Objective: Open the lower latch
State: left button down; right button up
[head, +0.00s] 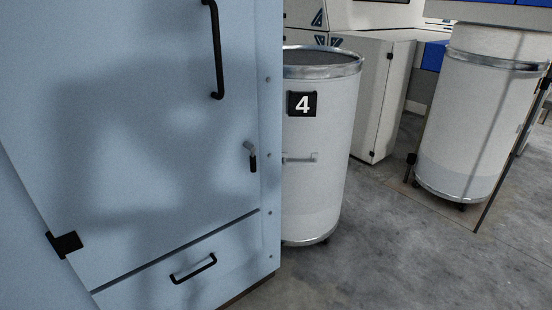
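A light blue cabinet door (130,130) fills the left half of the head view. Its lower latch (252,158) is a small lever with a black grip, near the door's right edge below the long handle. The black grip hangs down from a grey pivot. A long black vertical handle (216,50) is higher on the door. Neither of my grippers shows in this view, and nothing touches the latch.
Below the door is a panel with a black handle (193,268). A black hinge (64,244) is at lower left. A white wheeled can marked 4 (318,190) stands close right of the cabinet. Another can (465,130) stands farther right. Grey floor (400,260) is clear in front.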

aim_at(251, 152)
jog(key=i+l, duration=0.2)
jog(key=l, duration=0.15)
jog(key=i+l+u, duration=0.1)
jog(key=i+l, duration=0.25)
jog(key=l, duration=0.3)
jog(key=i+l+u, duration=0.15)
jog(key=l, duration=0.2)
jog(key=i+l, duration=0.2)
jog(key=l, duration=0.15)
jog(key=i+l+u, duration=0.1)
jog(key=l, duration=0.3)
jog(key=i+l, duration=0.2)
jog(key=l, duration=0.15)
jog(key=i+l+u, duration=0.1)
jog(key=l, duration=0.3)
jog(key=i, duration=0.05)
